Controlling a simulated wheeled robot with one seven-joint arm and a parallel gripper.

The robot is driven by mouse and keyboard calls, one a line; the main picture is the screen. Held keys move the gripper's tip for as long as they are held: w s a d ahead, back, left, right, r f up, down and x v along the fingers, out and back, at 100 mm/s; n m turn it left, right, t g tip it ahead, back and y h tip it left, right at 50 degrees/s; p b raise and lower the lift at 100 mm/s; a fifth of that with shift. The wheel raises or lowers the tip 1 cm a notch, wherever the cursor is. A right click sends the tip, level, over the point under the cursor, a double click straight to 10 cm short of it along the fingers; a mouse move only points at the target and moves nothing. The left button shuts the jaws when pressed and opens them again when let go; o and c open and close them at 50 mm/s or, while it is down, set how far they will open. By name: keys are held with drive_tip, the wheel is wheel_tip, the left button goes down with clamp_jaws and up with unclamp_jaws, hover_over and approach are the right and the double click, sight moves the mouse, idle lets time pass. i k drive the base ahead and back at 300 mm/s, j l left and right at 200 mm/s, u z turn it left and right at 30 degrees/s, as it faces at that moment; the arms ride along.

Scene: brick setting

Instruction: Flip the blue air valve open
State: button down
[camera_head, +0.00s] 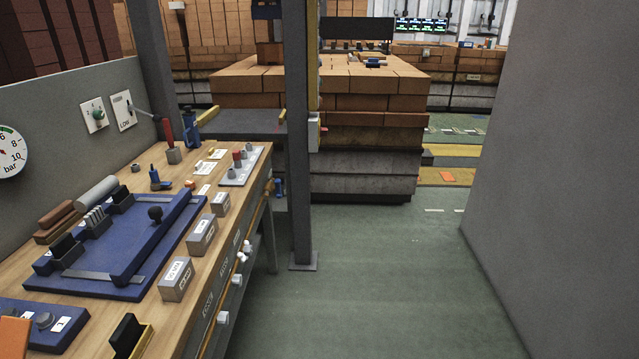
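A small blue fitting (156,179) with an upright stem stands on the wooden bench (222,240); it may be the air valve. A larger blue piece (191,130) stands at the bench's far end, beside a red-handled lever (167,130) on a grey block. I cannot tell for sure which blue piece is the valve, nor whether it is open or shut. My gripper is not in view.
A blue fixture plate (130,278) with a black knob and several labelled grey boxes (176,279) crowd the bench. A pressure gauge (10,152) hangs on the left panel. A grey post (300,150) stands past the bench. Green floor (385,270) is clear; a grey wall (570,150) bounds the right.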

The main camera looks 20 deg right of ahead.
sight(278, 182)
drive_tip(key=i+u, duration=0.1)
drive_tip(key=i, duration=0.5)
drive_tip(key=i+l+u, duration=0.15)
drive_tip(key=i, duration=0.5)
drive_tip(key=i+l+u, duration=0.1)
drive_tip(key=i, duration=0.5)
drive_tip(key=i+l, duration=0.1)
drive_tip(key=i, duration=0.4)
